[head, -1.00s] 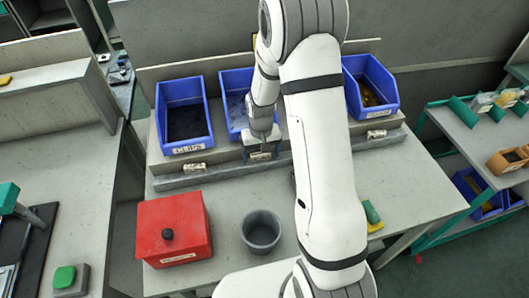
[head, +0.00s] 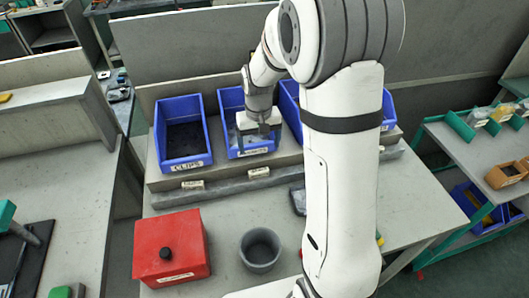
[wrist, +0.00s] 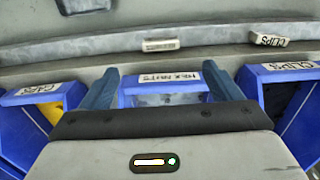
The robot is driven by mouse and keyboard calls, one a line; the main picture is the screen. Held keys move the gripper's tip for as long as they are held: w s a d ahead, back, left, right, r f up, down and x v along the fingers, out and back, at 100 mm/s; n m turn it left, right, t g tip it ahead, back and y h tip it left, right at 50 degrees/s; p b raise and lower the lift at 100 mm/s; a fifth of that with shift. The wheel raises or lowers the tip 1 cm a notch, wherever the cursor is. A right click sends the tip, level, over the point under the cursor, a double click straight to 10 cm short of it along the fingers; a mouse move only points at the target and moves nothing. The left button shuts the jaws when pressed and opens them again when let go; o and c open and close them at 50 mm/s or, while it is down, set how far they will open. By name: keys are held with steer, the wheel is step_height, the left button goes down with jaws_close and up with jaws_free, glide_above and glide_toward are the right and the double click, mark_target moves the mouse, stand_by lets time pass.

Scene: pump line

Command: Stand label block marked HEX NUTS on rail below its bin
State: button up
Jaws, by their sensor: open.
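The HEX NUTS bin (head: 232,103) is the second blue bin from the left; its front label reads HEX NUTS in the wrist view (wrist: 168,78). A small pale label block (head: 258,172) stands on the grey rail (head: 225,184) below that bin. The block also shows in the wrist view (wrist: 160,45), apart from my fingers, its lettering too small to read surely. My gripper (head: 257,137) is open and empty, above the front of the HEX NUTS bin, with one finger either side of the bin's label in the wrist view.
A CLIPS block (wrist: 268,40) stands on the rail below the CLIPS bin (head: 183,135). A red box (head: 170,248) and a grey cup (head: 260,250) stand on the table in front. My arm hides part of the right-hand bins and table.

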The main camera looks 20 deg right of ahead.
steer(key=s+r+t, duration=0.1)
steer(key=s+r, duration=0.3)
steer(key=s, duration=0.3)
steer(key=s+d+r+t, duration=0.1)
steer(key=s+r, duration=0.3)
steer(key=s, duration=0.3)
steer(key=s+r+t, duration=0.1)
steer(key=s+r, duration=0.3)
steer(key=s, duration=0.3)
steer(key=shift+s+d+r, duration=0.15)
steer(key=shift+s+r, duration=0.1)
steer(key=shift+s, duration=0.05)
